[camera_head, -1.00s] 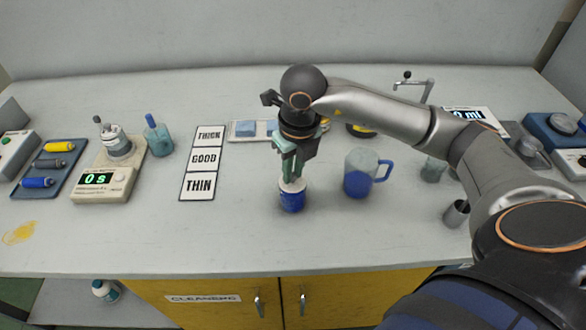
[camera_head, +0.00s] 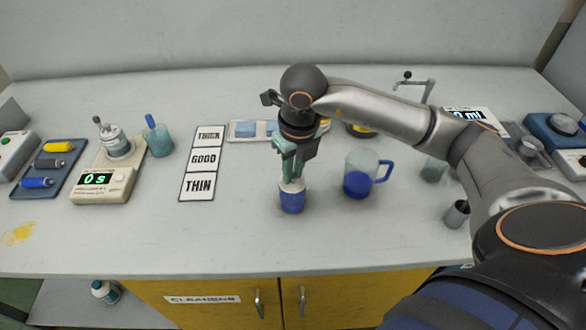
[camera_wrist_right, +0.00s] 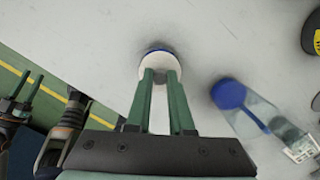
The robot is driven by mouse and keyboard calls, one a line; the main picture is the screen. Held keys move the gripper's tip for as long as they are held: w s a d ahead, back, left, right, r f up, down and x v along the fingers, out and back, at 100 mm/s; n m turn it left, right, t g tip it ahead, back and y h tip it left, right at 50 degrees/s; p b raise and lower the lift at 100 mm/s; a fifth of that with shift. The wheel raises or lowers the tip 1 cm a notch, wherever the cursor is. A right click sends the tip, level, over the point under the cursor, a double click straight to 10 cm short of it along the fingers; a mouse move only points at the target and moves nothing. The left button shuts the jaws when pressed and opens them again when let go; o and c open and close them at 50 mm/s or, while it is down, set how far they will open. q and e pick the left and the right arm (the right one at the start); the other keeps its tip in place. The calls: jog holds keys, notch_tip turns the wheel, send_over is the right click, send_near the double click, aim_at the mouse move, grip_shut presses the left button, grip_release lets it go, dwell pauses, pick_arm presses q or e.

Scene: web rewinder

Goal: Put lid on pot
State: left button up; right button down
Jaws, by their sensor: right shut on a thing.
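A small blue pot (camera_head: 292,203) stands upright on the bench, in front of my right arm. A white lid (camera_head: 292,185) sits at its top. My right gripper (camera_head: 290,173) points down with its green fingers shut on the lid. In the right wrist view the white lid (camera_wrist_right: 158,66) is at the fingertips, with a thin blue edge of the pot (camera_wrist_right: 158,50) past it. The fingers (camera_wrist_right: 160,78) hide part of the lid, and I cannot tell whether it is fully seated. My left gripper is not in the head view.
A clear jug with blue liquid (camera_head: 358,184) stands close to the right of the pot. The THICK, GOOD, THIN card (camera_head: 204,160) lies to the left. The bench front is clear.

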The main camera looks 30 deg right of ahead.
jog(key=shift+c, duration=1.2)
grip_release()
jog(key=shift+r+p, duration=2.4)
jog(key=shift+r, duration=1.15)
jog(key=shift+c, duration=0.2)
grip_shut()
jog(key=shift+f, duration=0.25)
